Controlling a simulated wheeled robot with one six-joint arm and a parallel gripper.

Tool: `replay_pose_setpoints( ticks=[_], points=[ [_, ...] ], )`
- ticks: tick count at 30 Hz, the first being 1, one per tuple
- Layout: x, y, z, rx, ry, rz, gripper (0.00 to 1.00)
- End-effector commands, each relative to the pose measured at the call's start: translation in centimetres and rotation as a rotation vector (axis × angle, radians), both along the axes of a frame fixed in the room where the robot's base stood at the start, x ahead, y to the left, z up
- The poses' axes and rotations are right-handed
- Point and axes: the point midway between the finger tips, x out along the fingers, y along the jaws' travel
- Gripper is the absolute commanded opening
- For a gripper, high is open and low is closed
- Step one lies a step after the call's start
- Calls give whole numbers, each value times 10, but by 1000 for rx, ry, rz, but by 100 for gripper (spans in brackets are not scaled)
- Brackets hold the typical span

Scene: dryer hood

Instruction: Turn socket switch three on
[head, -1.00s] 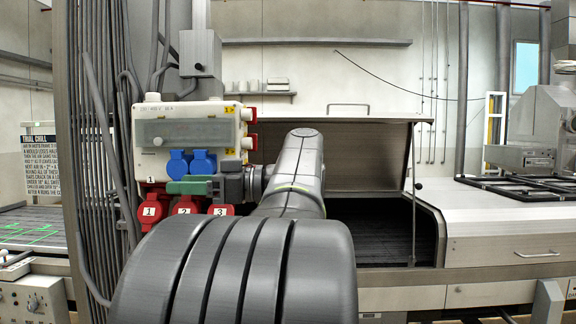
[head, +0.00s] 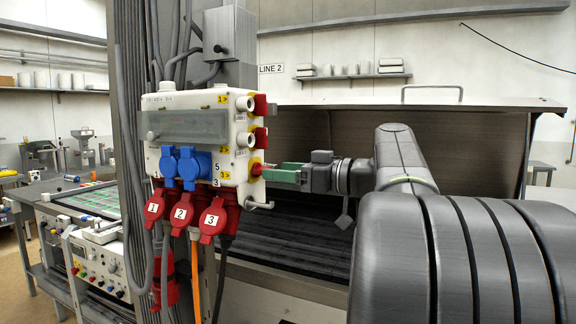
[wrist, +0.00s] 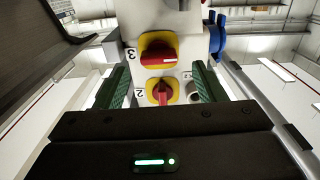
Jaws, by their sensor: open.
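The white socket box (head: 190,112) hangs on a column at left of centre in the head view. Its right side carries several red rotary switches on yellow plates. Switch three (head: 257,170) is the lowest; it also shows in the wrist view (wrist: 158,50), labelled 3, its handle lying across the picture. Switch two (wrist: 160,90), labelled 2, has its handle along the picture. My gripper (head: 272,173) points at the box side at switch three's height. Its green fingers (wrist: 160,78) are open and empty. Whether they touch a switch I cannot tell.
Red sockets numbered 1, 2 and 3 (head: 211,219) and blue sockets (head: 193,165) stick out from the box front. Cables (head: 195,270) hang below. The dryer hood (head: 415,105) stands open behind my arm. A bench (head: 105,205) is at left.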

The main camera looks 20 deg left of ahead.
Motion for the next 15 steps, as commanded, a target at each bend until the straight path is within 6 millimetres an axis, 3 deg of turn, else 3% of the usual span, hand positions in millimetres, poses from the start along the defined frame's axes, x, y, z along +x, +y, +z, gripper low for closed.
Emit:
replay_pose_setpoints(
  ticks=[6, 15],
  points=[
    [2, 27, 1, 0, 2, 2, 64],
    [3, 37, -1, -1, 1, -1, 64]
  ],
)
